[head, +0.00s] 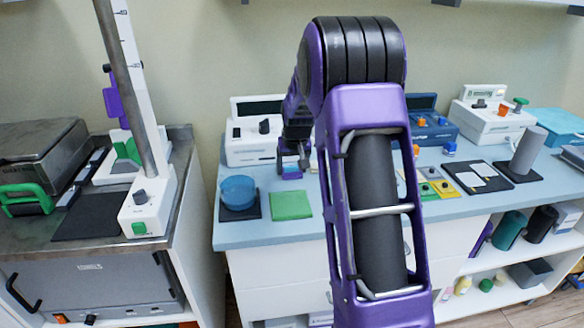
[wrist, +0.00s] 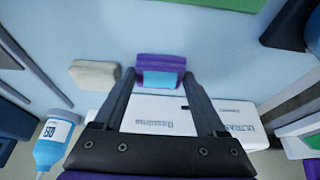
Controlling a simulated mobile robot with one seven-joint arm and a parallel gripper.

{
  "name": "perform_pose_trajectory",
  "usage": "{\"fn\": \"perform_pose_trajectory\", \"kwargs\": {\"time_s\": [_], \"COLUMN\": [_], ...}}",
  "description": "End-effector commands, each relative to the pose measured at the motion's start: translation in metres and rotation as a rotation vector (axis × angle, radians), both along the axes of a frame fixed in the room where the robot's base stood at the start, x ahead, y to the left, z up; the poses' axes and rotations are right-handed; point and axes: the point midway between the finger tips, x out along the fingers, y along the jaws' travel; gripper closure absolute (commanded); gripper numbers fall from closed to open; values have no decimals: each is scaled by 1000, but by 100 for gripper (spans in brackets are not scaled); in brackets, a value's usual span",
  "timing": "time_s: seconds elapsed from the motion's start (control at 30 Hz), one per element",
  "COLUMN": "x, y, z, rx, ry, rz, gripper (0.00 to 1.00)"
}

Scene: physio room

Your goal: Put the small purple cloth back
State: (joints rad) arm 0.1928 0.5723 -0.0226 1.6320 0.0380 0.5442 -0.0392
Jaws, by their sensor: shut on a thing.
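My gripper (head: 291,158) reaches down over the back of the blue counter, left of my raised arm. It is shut on the small purple cloth (wrist: 160,63), a folded block with a light blue patch on its near face, which sits between the two fingertips in the wrist view. The cloth shows small and dark in the head view (head: 291,173), behind the green cloth. I cannot tell whether it touches the counter or hangs just above it. A beige block-like cloth (wrist: 95,75) lies left of it in the wrist view.
A green folded cloth (head: 290,205) and a blue bowl (head: 238,190) on a dark mat stand in front of my gripper. A white device (head: 250,145) is close behind on the left. A blue-and-white bottle (wrist: 52,140) stands near my left finger. My arm hides the counter's middle.

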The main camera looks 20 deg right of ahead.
Motion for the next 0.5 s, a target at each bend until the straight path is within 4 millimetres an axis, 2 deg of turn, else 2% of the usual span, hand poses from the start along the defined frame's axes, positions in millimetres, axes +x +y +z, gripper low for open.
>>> {"fn": "perform_pose_trajectory", "kwargs": {"time_s": [0.03,0.17,0.5], "x": [0,0,-1], "y": [0,0,0], "z": [-2,-1,5], "rx": [0,0,0], "ry": [0,0,-1], "rz": [0,0,0], "gripper": [25,1,0]}}
